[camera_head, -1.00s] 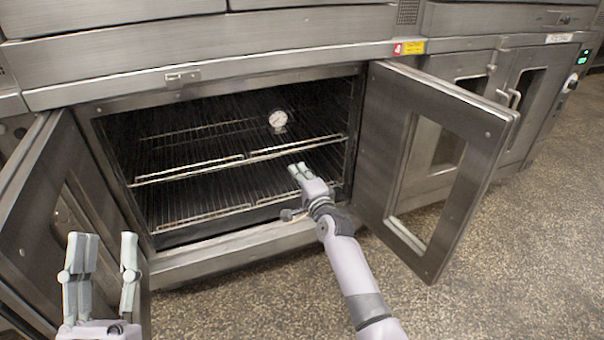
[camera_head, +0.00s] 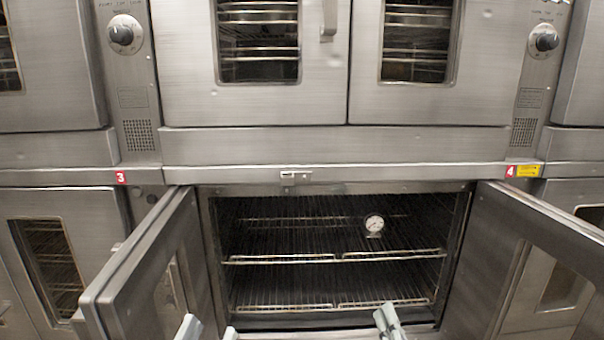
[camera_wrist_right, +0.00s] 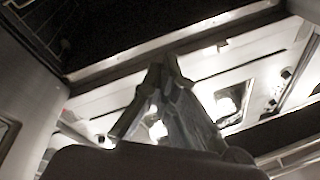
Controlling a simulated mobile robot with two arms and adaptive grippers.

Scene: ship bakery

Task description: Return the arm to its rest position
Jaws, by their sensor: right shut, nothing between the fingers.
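My right gripper (camera_head: 388,320) shows at the bottom edge of the head view, in front of the open lower oven (camera_head: 340,287). Its fingers are together with nothing between them; they also show in the right wrist view (camera_wrist_right: 160,85). My left gripper (camera_head: 207,332) is at the bottom edge, further left. Only its two fingertips show; they stand apart and no object is seen between them. Both arms are otherwise below the picture.
The oven's left door (camera_head: 150,275) and right door (camera_head: 535,250) stand open on both sides of the grippers. Closed upper oven doors (camera_head: 430,105) are above.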

